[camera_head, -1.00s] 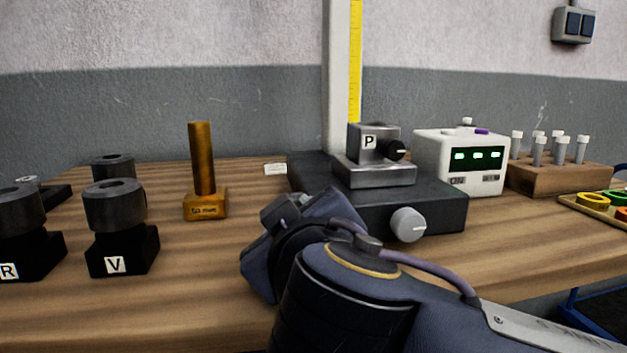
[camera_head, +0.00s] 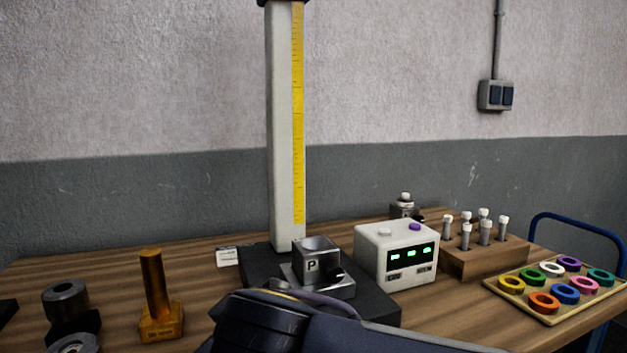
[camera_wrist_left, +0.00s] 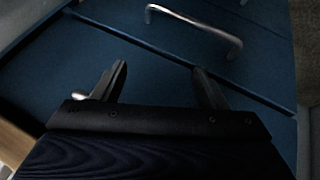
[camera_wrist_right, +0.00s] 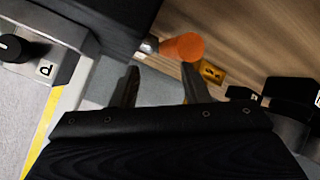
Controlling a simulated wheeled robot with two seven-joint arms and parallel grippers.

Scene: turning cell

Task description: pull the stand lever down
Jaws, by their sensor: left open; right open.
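The stand has a dark base (camera_head: 372,306), a pale upright column (camera_head: 284,150) with a yellow scale, and a dark part at the picture's top edge. A grey block marked P (camera_head: 316,262) with a black knob sits on the base. My right arm crosses the bottom of the head view in front of the base; its gripper is hidden there. In the right wrist view my right gripper (camera_wrist_right: 160,88) is open and empty, with the P block (camera_wrist_right: 45,45) at left. My left gripper (camera_wrist_left: 160,85) is open and empty, facing blue drawers.
A white display box (camera_head: 396,253), wooden rack (camera_head: 486,257) and ring tray (camera_head: 520,304) stand right. Dark holders (camera_head: 66,300) stand left. A drawer handle (camera_wrist_left: 194,28) faces my left gripper.

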